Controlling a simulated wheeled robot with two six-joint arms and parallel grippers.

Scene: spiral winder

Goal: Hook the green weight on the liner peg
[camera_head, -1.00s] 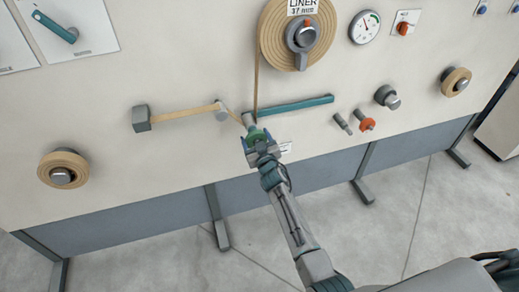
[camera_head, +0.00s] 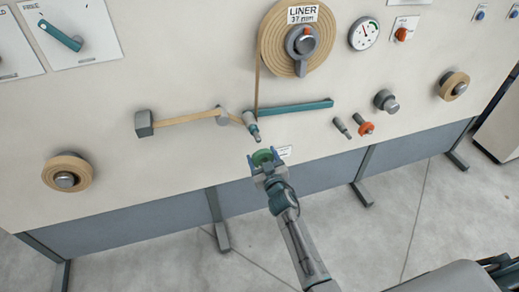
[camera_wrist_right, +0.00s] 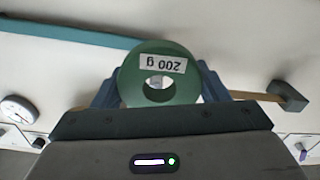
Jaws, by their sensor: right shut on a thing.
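The green weight (camera_head: 262,157) is a thick ring with a central hole. My right gripper (camera_head: 265,163) is shut on it, below and in front of a grey peg with a teal tip (camera_head: 252,127) at the left end of a teal bar (camera_head: 293,106). The weight looks apart from this peg. In the right wrist view the weight (camera_wrist_right: 180,92) sits between both blue fingers (camera_wrist_right: 160,88), its "200 g" label upside down. The wheel marked LINER (camera_head: 270,45) is above. My left gripper is not in view.
An orange ring (camera_head: 366,128) sits on one of two small pegs to the right, beside a bare peg (camera_head: 342,128). A grey knob (camera_head: 386,100), a gauge (camera_head: 364,32) and tape rolls (camera_head: 66,172) are on the panel. The panel below the weight is clear.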

